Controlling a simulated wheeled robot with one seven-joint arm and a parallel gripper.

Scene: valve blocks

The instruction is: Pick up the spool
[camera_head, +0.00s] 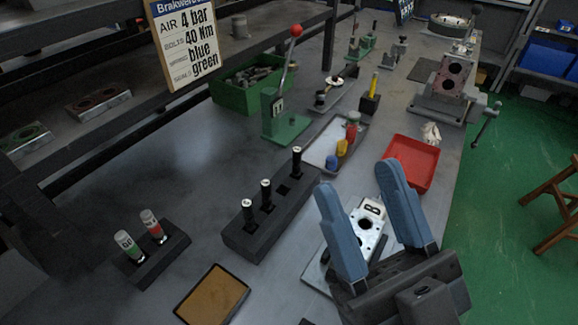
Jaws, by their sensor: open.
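Three dark spools with pale tops stand upright in a black rack (240,240) in the middle of the table: a far spool (297,161), a middle spool (266,195) and a near spool (248,216). I cannot tell which spool the task means. My gripper (357,180), with two blue fingers, is open, to the right of the rack. Between the fingers I see a pale valve block (368,222) marked B, with round holes; the gripper partly hides it. Nothing is seen held.
Two capped tubes, one green-labelled (126,243) and one red-labelled (152,226), stand in a black holder at left. A brown-topped tray (212,294) lies in front. A red tray (410,163), a green lever press (283,115) and a grey tray with coloured pieces (325,150) stand behind.

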